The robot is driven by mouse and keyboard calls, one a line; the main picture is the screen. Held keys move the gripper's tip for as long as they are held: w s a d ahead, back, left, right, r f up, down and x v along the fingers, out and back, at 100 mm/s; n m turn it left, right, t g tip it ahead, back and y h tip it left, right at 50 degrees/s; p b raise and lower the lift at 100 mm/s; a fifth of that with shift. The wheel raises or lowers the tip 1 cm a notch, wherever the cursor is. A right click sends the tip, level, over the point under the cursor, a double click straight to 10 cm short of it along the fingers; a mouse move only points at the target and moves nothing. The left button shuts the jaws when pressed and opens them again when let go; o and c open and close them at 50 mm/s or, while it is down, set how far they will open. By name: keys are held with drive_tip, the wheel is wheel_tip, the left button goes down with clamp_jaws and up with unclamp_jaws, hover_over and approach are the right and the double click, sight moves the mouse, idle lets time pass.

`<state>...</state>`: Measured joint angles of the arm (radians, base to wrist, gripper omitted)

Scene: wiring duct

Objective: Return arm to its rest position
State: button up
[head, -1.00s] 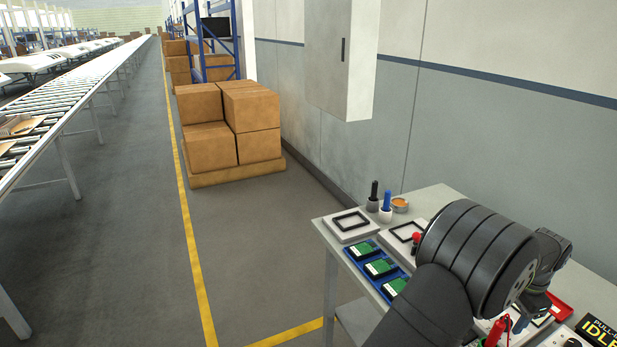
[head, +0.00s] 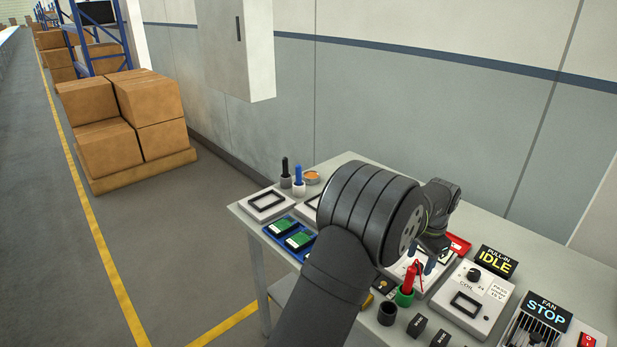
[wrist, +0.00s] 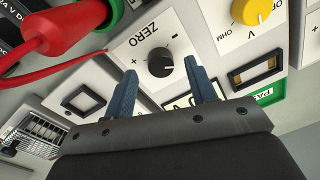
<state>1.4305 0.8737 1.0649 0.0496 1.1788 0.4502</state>
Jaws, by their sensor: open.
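My arm reaches over the grey workbench (head: 355,163) from the bottom of the head view. My gripper (head: 431,262) points down at the bench, partly hidden by my own arm. In the wrist view my gripper (wrist: 160,70) is open, with two dark blue fingers apart and nothing held. A black knob (wrist: 160,63) on a white panel marked ZERO shows between the fingertips; I cannot tell how far below them it is.
A red probe (wrist: 72,27) and a yellow knob (wrist: 258,10) lie near the fingers. A green-based red item (head: 406,294), a COIL box (head: 470,300), an IDLE sign (head: 494,262) and a STOP sign (head: 544,312) crowd the bench. A blue tray (head: 284,250) holds green boards.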

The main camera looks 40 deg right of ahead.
wheel_tip(320, 180, down, 2)
drive_tip(key=shift+f, duration=0.1)
drive_tip(key=n, duration=0.5)
drive_tip(key=shift+d+n, duration=0.1)
drive_tip(key=shift+n, duration=1.8)
